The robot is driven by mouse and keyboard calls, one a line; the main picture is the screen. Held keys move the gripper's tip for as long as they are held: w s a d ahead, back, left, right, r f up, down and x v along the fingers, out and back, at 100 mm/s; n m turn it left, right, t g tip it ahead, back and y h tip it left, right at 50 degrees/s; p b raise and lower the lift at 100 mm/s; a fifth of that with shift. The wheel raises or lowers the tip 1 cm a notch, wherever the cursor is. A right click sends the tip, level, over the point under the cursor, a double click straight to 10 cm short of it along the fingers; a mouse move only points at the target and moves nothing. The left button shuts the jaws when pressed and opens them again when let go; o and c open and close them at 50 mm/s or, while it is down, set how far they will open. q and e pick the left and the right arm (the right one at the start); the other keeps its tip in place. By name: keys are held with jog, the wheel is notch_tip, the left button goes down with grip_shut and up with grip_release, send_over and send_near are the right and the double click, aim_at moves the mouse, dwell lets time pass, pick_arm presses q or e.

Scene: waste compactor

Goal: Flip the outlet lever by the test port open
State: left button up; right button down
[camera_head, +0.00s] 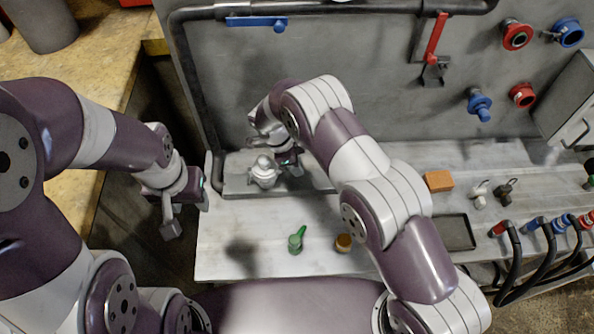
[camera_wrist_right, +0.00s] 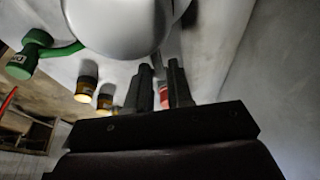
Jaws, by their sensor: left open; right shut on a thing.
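My right gripper (camera_head: 288,163) is low at the back left of the bench, beside a pale grey rounded fitting (camera_head: 264,172). In the right wrist view its two dark fingers (camera_wrist_right: 163,88) are close together around a narrow piece with a red part (camera_wrist_right: 164,97); the large white rounded body (camera_wrist_right: 122,25) fills the top. My wrist hides most of the contact in the head view, so I cannot tell the lever's angle. On the wall are a blue lever (camera_head: 256,21), lying level, and a red lever (camera_head: 436,38), hanging down. My left gripper (camera_head: 171,228) is open and empty, left of the bench.
A green-handled item (camera_head: 296,240) and an amber-topped jar (camera_head: 343,243) stand at the bench front. An orange block (camera_head: 438,181), a dark tray (camera_head: 457,232) and black hoses (camera_head: 515,265) are to the right. My right arm crosses the bench middle.

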jog(key=shift+a+h+b, duration=0.1)
jog(key=shift+h+b, duration=0.2)
jog(key=shift+r, duration=0.1)
jog(key=c, duration=1)
grip_release()
jog(key=shift+a, duration=0.1)
